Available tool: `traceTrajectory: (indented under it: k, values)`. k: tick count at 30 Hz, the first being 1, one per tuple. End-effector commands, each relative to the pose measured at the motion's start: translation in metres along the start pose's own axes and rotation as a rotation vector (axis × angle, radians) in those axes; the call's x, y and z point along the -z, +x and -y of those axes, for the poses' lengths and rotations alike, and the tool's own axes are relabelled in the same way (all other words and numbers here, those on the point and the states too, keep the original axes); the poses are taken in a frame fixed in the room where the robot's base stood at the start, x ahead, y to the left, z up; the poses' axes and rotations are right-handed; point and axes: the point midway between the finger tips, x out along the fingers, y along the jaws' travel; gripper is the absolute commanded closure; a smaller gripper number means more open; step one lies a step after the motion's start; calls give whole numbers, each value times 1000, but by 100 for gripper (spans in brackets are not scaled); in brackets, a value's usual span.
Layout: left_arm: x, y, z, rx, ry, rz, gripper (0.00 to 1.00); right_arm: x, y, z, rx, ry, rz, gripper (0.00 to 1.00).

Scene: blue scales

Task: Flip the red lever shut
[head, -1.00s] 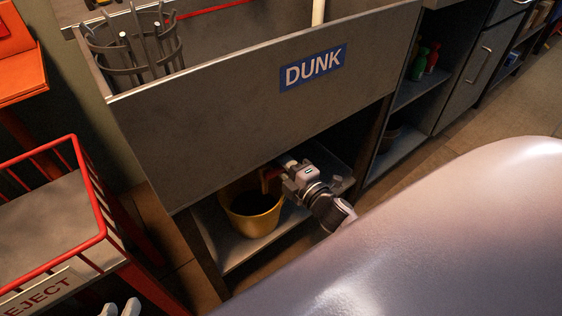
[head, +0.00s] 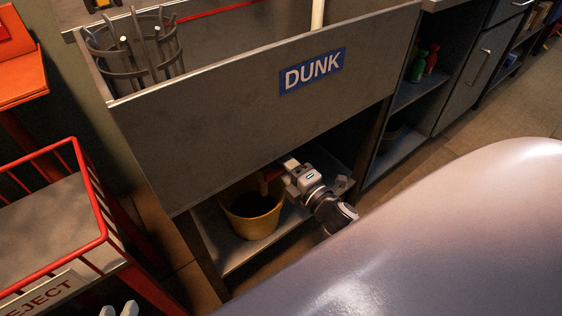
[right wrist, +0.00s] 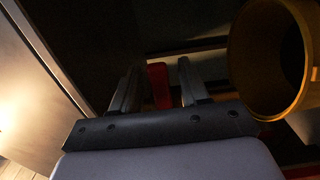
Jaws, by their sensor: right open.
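The red lever (head: 268,177) is under the grey DUNK tank (head: 220,125), just above a yellow bucket, and is partly hidden by my right gripper. In the right wrist view the red lever (right wrist: 158,84) stands between the two dark fingers of my right gripper (right wrist: 157,88). Those fingers are apart, with a gap visible on each side of the lever. In the head view my right gripper (head: 281,171) reaches in under the tank from the right. My left gripper (head: 119,309) shows only as two pale, separated fingertips at the bottom edge.
The yellow bucket (head: 255,222) stands on the shelf below the tank, and is close on the right in the right wrist view (right wrist: 245,62). A red-railed REJECT bin (head: 88,190) is at left. Shelves with bottles (head: 418,65) are at right.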

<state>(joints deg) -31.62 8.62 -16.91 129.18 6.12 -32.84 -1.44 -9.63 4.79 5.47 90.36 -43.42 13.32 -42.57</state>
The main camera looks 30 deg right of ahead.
Motion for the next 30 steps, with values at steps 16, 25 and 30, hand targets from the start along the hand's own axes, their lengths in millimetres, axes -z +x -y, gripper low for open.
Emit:
traceTrajectory:
  k: [16, 25, 30]
  values:
    - [-4, -8, 7, 35, 36, 27, 67, 0, -60, -1, 0, -1, 1, 55]
    - [-5, -8, 7, 35, 38, 26, 67, 0, -60, 0, 0, -1, 1, 55]
    - [-4, -8, 7, 34, 41, 25, 67, 0, -60, 0, 1, -1, 1, 55]
